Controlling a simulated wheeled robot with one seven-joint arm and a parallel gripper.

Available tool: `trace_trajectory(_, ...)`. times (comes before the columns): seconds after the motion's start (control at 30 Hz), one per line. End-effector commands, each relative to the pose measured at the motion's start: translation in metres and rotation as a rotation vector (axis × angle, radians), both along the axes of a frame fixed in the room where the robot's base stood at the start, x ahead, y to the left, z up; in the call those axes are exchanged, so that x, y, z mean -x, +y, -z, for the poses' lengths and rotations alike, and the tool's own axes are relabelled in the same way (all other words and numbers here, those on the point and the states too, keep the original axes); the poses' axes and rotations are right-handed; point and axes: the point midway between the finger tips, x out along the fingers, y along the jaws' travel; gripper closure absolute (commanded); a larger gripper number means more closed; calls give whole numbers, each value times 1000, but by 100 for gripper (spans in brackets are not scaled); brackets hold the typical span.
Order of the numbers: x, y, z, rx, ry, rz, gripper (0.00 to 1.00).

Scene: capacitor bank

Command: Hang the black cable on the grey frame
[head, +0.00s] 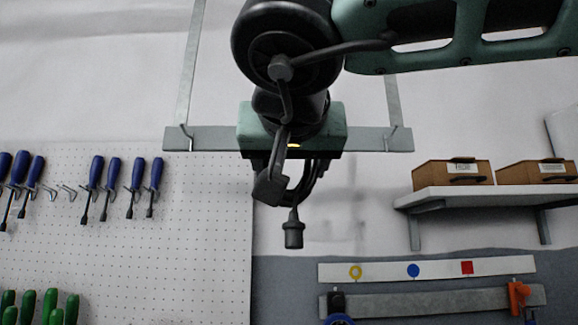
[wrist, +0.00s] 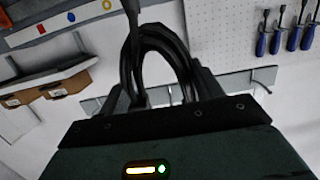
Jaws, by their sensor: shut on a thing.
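The black cable (head: 293,233) is a coiled loop with a plug dangling below my gripper (head: 290,168). In the wrist view the coil (wrist: 152,40) arches up between the fingers of my gripper (wrist: 165,95), which is shut on it. The grey frame (head: 215,139) is a flat horizontal bar hung from two straps, with a hook near each end. My gripper covers the middle of the bar, between the hooks. The bar also shows behind the fingers in the wrist view (wrist: 228,86). Whether the cable touches the frame cannot be told.
A white pegboard (head: 190,230) with several blue and green screwdrivers is at the left. A white shelf (head: 480,196) with two brown boxes (head: 453,173) is at the right. Below it are a strip with coloured shapes (head: 430,270) and a grey rail (head: 430,302).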

Motion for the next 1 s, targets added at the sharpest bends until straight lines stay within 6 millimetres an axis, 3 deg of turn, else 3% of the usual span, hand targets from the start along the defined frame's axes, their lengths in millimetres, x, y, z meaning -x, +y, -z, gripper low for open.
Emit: trace_trajectory(1.0, -58, -2, 6, 0, -1, 0, 57)
